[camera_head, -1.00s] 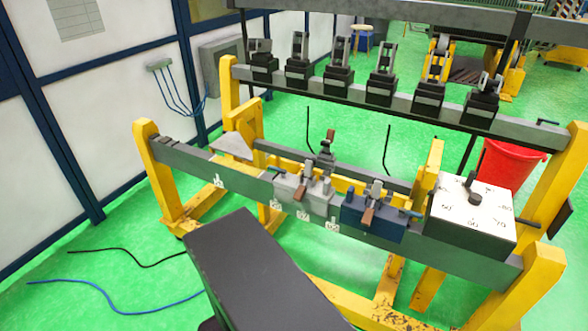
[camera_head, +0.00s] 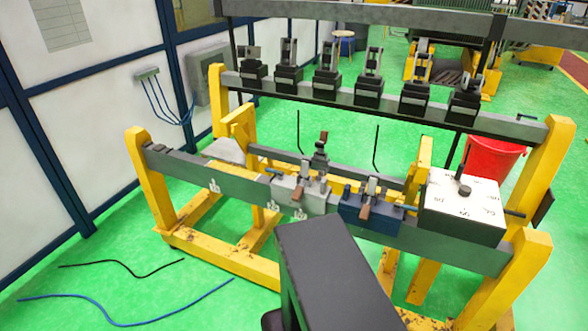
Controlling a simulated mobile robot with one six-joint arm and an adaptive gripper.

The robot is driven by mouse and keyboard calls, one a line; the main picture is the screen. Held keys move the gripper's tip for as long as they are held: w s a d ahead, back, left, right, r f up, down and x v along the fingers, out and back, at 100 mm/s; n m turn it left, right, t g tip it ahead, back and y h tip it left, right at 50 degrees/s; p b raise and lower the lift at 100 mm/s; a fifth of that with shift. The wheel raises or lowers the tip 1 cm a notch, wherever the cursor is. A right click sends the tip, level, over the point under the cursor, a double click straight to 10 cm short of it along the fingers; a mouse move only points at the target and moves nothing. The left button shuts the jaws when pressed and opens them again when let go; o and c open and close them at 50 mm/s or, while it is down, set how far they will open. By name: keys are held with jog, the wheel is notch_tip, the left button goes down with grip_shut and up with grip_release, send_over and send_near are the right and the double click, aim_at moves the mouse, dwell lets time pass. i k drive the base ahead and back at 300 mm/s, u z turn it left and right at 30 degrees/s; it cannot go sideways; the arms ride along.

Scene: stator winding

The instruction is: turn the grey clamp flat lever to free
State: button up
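The grey clamp (camera_head: 290,191) sits on the front rail of the yellow-framed stand, left of the middle. A dark, flat-topped block, seemingly a part of my arm, rises from the bottom edge in front of the rail, below the clamps. My gripper's fingers do not show in this view.
A white-topped box with a dial (camera_head: 465,192) stands at the rail's right end. Behind runs an upper rail (camera_head: 370,105) bearing several black clamps. A red bin (camera_head: 495,155) stands behind at right. A black cable and a blue cable (camera_head: 125,323) lie on the green floor at left.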

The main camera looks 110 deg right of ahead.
aim_at(281, 173)
jog(key=z, duration=0.35)
jog(key=k, duration=0.15)
jog(key=z, duration=2)
jog(key=k, duration=1.3)
jog(key=z, duration=0.2)
jog(key=i, duration=0.9)
jog(key=z, duration=0.2)
